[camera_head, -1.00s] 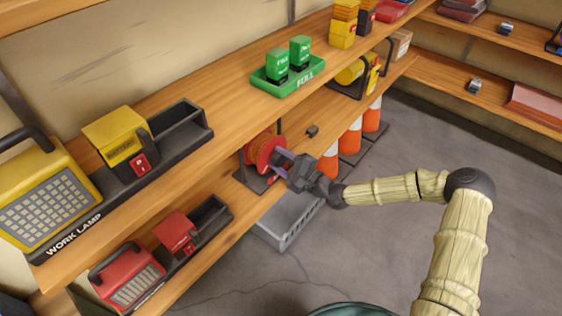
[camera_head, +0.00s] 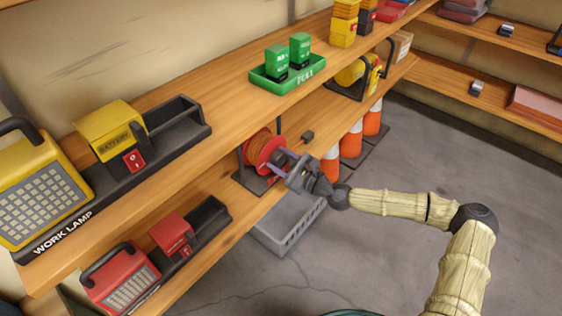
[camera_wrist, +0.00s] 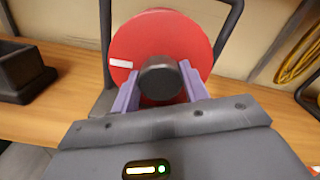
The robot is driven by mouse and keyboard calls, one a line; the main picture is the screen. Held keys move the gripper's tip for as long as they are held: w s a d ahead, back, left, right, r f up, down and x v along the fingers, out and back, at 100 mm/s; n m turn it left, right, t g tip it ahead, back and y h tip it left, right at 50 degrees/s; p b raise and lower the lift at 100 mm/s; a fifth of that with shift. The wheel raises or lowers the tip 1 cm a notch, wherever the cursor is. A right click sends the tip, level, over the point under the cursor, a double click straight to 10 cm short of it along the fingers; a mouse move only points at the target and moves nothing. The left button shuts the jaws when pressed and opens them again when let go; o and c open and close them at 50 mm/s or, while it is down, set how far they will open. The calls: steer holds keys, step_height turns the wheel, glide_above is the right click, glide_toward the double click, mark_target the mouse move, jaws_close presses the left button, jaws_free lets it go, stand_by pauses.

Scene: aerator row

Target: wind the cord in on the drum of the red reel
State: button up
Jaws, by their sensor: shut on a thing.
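The red reel (camera_head: 263,148) stands in a dark frame on the lower shelf, with orange cord on its drum. In the wrist view its red side disc (camera_wrist: 185,30) faces me, with a white mark at the left. My gripper (camera_head: 283,160) is at the front of the reel. In the wrist view its two purple fingers (camera_wrist: 160,85) are closed around a dark round knob (camera_wrist: 160,77) in front of the disc. A small dark plug-like piece (camera_head: 308,135) with a bit of orange lies on the shelf right of the reel. Much of the drum is hidden.
A yellow work lamp (camera_head: 40,185) and a green tray (camera_head: 268,83) stand on the upper shelf above the reel. Orange and white cones (camera_head: 351,140) stand to the right. A grey crate (camera_head: 275,240) is below on the floor. The floor at right is clear.

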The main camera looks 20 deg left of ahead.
steer(key=shift+d+f, duration=0.1)
steer(key=shift+f, duration=0.05)
steer(key=o, duration=1)
steer(key=p+v, duration=0.1)
steer(key=v, duration=1.6)
steer(key=shift+d, duration=0.15)
